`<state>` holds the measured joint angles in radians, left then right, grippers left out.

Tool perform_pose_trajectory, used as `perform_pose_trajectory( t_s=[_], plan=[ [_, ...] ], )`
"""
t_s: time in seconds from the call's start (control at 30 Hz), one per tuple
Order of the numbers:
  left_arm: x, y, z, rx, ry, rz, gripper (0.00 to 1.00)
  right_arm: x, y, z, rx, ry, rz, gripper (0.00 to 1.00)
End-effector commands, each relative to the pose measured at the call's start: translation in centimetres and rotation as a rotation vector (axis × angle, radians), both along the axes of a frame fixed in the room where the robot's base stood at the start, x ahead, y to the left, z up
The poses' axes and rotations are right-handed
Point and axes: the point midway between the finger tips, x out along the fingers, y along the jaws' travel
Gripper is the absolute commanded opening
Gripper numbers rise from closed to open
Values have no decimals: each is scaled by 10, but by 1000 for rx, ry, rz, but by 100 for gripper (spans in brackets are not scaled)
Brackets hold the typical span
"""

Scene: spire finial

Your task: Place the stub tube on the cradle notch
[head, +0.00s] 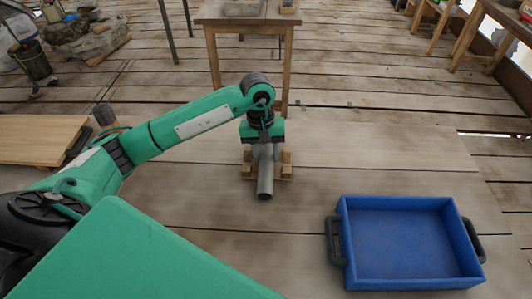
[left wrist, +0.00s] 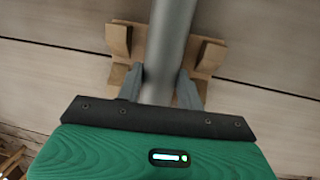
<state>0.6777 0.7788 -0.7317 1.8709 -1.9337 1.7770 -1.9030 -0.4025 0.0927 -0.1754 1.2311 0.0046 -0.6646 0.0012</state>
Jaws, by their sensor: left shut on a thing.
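The stub tube (head: 265,182) is a grey cylinder in the middle of the head view, pointing toward me. It also shows in the left wrist view (left wrist: 168,40), running between the gripper's fingers. The wooden cradle (head: 286,170) is under the tube, with its blocks on both sides of it; it also shows in the left wrist view (left wrist: 119,40). My left gripper (left wrist: 160,85) is shut on the tube from above, over the cradle. The tube lies between the cradle's blocks, but I cannot tell whether it touches the notch. My right gripper is not in view.
A blue tray (head: 405,281) with dark handles stands empty at the right. A wooden table (head: 240,20) stands behind the cradle. A light wooden board (head: 40,138) lies at the left.

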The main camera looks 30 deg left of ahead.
Motion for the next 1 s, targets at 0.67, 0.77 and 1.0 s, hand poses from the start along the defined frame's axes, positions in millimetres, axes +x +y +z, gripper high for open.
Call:
perform_pose_trajectory(
  t_s=[0.67, 0.77, 1.0],
  plan=[
    [0, 0, -2, 0, 0, 0, 59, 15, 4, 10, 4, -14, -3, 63],
    [0, 0, -1, 0, 0, 0, 59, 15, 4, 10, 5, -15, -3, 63],
    [0, 0, 5, 0, -1, 1, 59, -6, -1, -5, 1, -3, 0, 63]
  ],
)
